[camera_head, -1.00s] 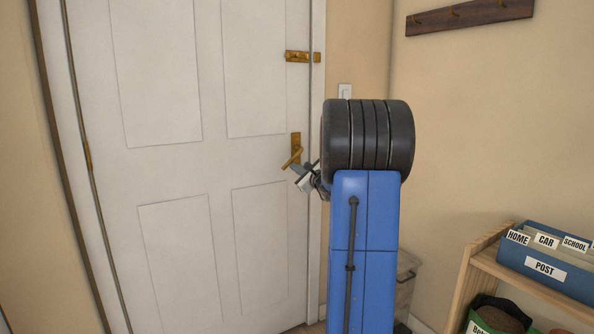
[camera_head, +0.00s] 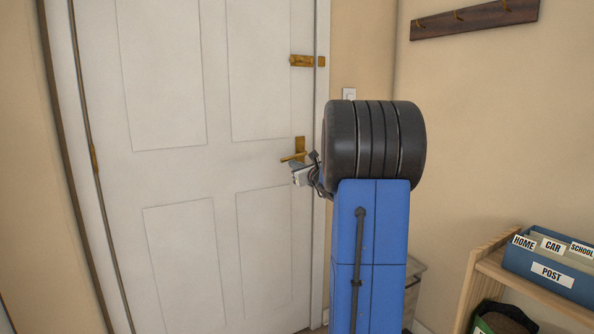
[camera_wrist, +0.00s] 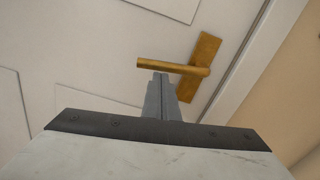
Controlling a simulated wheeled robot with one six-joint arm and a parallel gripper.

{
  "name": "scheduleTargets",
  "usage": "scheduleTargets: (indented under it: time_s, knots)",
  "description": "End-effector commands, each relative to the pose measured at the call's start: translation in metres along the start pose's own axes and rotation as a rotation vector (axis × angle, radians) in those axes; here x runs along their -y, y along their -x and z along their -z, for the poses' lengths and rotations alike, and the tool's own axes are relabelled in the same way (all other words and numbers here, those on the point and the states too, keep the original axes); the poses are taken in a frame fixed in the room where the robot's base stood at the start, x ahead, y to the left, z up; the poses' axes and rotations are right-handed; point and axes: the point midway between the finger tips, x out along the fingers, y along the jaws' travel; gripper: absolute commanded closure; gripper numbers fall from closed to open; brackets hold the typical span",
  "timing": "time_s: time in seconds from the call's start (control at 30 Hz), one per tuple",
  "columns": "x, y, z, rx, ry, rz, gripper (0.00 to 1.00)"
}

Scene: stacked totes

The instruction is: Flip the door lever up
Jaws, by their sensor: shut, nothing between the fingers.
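The brass door lever (camera_head: 293,157) sits on its brass backplate (camera_head: 300,143) near the right edge of the white door. It points left and is close to level, its free end a little low. In the wrist view the lever (camera_wrist: 170,66) runs left from the backplate (camera_wrist: 204,55). My gripper (camera_wrist: 160,77) is shut and empty, its fingertips just under the lever's left half, touching it or very close. In the head view my gripper (camera_head: 299,174) is below the lever, partly hidden by my wrist.
A brass latch (camera_head: 302,61) is higher on the door (camera_head: 200,170), which looks closed. A light switch (camera_head: 348,94) is on the wall at right. A wooden shelf (camera_head: 490,262) with a blue file box (camera_head: 545,268) stands at lower right.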

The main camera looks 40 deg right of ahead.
Motion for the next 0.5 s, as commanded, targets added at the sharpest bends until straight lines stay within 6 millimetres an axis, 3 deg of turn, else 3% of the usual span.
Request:
scheduleTargets:
  time_s: [0.5]
  knots:
    - [-0.003, 0.000, -0.015, 0.001, 0.003, -0.001, 1.00]
